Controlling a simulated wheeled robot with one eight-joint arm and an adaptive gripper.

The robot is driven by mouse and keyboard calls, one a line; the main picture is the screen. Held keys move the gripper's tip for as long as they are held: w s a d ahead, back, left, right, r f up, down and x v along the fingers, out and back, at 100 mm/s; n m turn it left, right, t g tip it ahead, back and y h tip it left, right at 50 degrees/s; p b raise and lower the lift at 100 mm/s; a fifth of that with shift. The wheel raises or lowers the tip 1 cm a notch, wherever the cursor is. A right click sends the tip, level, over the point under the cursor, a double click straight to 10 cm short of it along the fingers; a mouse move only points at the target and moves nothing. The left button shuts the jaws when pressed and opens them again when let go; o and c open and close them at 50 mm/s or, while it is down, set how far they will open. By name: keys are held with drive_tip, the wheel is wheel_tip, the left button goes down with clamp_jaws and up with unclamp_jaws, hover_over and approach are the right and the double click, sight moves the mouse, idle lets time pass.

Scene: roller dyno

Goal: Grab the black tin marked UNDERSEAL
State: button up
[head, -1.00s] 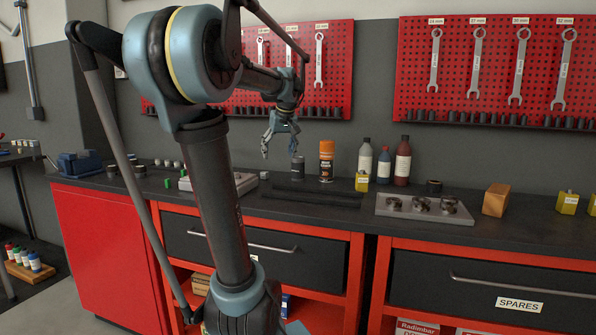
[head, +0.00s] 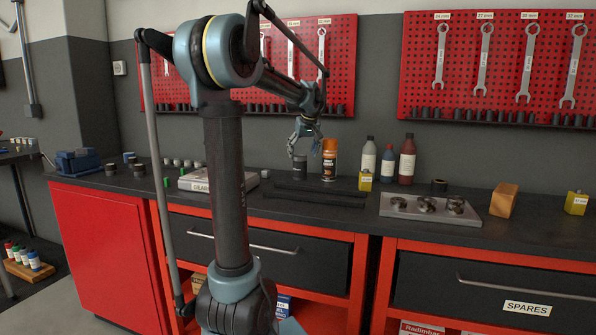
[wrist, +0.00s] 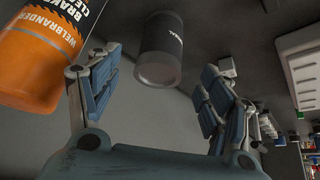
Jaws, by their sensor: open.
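The black tin (head: 299,167) stands upright on the dark worktop, just left of an orange spray can. In the wrist view the tin (wrist: 160,52) shows near the top middle with part of its pale lettering, "…EAL", readable. My gripper (head: 305,143) is above the tin in the head view, fingers pointing down. In the wrist view my gripper (wrist: 158,92) is open, with its fingers spread on either side of the tin's near end. Nothing is held between the fingers, and I cannot tell the exact gap to the tin.
The orange can (head: 329,160) stands close on the tin's right, and beside my left finger in the wrist view (wrist: 40,60). Bottles (head: 387,163) and a small yellow block (head: 365,181) are farther right. A grey tray (head: 425,208) holds round parts. A pale case (head: 205,180) lies left.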

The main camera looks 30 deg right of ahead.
sight(300, 165)
drive_tip(key=shift+x, duration=4.1)
drive_tip(key=shift+s+a, duration=0.1)
drive_tip(key=c, duration=1.3)
